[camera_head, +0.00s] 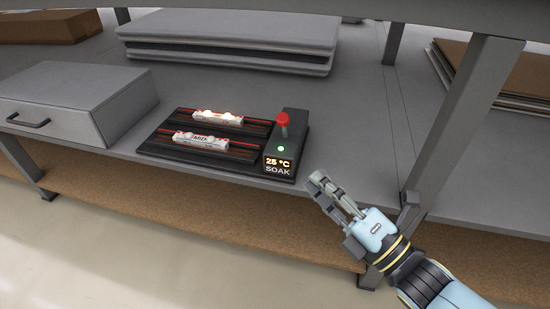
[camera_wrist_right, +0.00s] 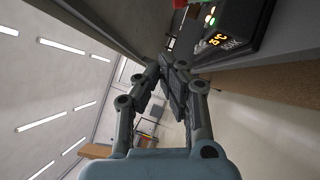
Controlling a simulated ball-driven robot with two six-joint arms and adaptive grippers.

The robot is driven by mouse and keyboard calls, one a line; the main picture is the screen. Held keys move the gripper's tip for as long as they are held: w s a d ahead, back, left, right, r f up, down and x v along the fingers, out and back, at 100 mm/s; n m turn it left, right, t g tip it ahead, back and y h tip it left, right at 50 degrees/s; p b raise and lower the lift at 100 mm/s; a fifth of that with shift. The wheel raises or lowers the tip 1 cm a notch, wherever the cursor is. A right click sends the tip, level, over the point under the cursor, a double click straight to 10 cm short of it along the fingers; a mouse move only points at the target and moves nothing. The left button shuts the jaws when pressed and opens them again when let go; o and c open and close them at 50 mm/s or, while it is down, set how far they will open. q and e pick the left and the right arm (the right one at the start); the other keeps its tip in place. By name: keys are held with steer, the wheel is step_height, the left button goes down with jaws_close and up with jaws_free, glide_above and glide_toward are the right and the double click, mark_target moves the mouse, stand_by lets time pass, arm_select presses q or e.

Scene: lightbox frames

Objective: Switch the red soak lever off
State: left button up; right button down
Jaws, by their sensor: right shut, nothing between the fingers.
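The red soak lever (camera_head: 283,121) stands up from the dark control box (camera_head: 287,142) at the right end of the black soak unit (camera_head: 165,149). A green light glows below it and the display reads 25 °C over the word SOAK. My right gripper (camera_head: 318,182) is shut and empty, in front of the box's lower right corner and apart from the lever. In the right wrist view the shut fingers (camera_wrist_right: 165,75) are in the middle, with the box (camera_wrist_right: 232,30) at the upper right and a bit of the red lever (camera_wrist_right: 180,3) cut off at the top edge. My left gripper is out of view.
A grey drawer box (camera_head: 75,98) with a black handle stands at the left. A grey post (camera_head: 468,115) rises at the right. Stacked grey panels (camera_head: 230,40) lie behind. Shelf surface right of the box is bare.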

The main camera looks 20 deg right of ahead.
mark_target(284, 128)
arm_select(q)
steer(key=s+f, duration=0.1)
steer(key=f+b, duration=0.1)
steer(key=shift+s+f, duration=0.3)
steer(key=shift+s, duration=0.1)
arm_select(e)
step_height(284, 128, down, 3)
steer(key=shift+r, duration=0.2)
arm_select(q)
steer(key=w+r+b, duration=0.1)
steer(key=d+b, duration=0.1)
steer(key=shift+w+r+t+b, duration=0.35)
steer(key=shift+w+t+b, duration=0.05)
arm_select(e)
steer(key=w+d+x, duration=0.1)
steer(key=d+x, duration=0.1)
steer(key=x, duration=1)
steer(key=shift+w+d+r, duration=0.2)
steer(key=shift+w+r, duration=0.1)
steer(key=shift+r, duration=0.2)
